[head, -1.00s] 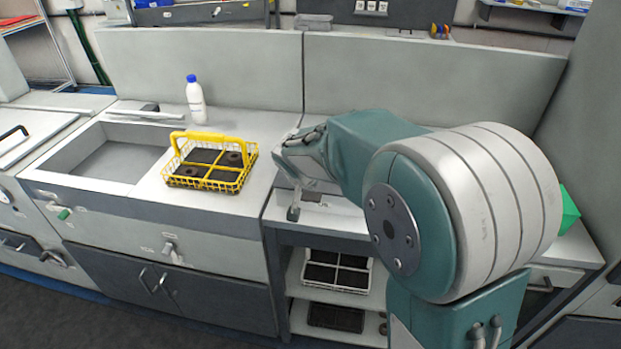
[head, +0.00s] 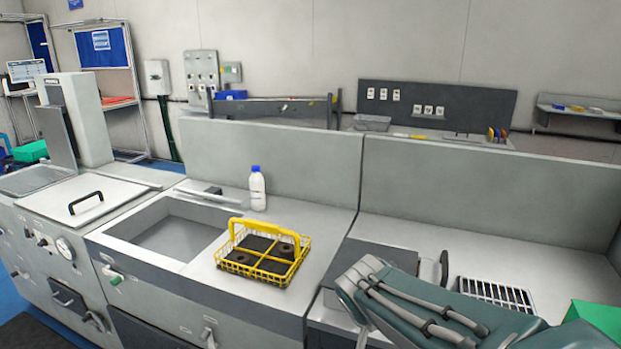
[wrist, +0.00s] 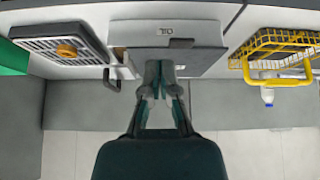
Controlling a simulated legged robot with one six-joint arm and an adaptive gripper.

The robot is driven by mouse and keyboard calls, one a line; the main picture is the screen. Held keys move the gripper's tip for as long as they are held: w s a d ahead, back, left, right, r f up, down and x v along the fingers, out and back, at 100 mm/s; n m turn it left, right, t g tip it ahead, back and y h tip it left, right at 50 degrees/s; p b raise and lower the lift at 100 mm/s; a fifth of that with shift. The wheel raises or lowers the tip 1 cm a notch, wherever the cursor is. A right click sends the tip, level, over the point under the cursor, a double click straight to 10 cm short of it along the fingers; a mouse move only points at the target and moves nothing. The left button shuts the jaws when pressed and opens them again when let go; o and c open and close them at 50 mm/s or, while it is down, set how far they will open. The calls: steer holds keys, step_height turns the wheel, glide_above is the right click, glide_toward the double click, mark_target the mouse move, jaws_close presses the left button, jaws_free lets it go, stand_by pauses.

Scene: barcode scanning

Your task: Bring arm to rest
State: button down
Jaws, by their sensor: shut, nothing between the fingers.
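My arm, teal with grey cables, lies low across the lower right of the head view, over the right-hand worktop. Its end is not visible there. In the wrist view my gripper (wrist: 166,72) has its two fingers brought together with nothing in them. The fingertips appear in front of a grey box-like device (wrist: 196,58); I cannot tell if they touch it. The device's dark flat top (head: 378,262) shows beside my arm in the head view.
A yellow wire basket (head: 262,284) with dark items stands by a sink basin (head: 180,240). A white bottle (head: 257,190) with a blue cap is behind it. A slotted grille (head: 495,293) and a green object (head: 597,318) are at the right. Upright panels back the worktops.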

steer(key=s+d+r+n+y, duration=0.1)
steer(key=s+n, duration=0.1)
steer(key=s, duration=0.6)
steer(key=s+d+r+n+y, duration=0.1)
steer(key=s+d+r+n, duration=0.1)
steer(key=s, duration=0.7)
steer(key=shift+d+r, duration=0.2)
steer(key=shift+d, duration=0.1)
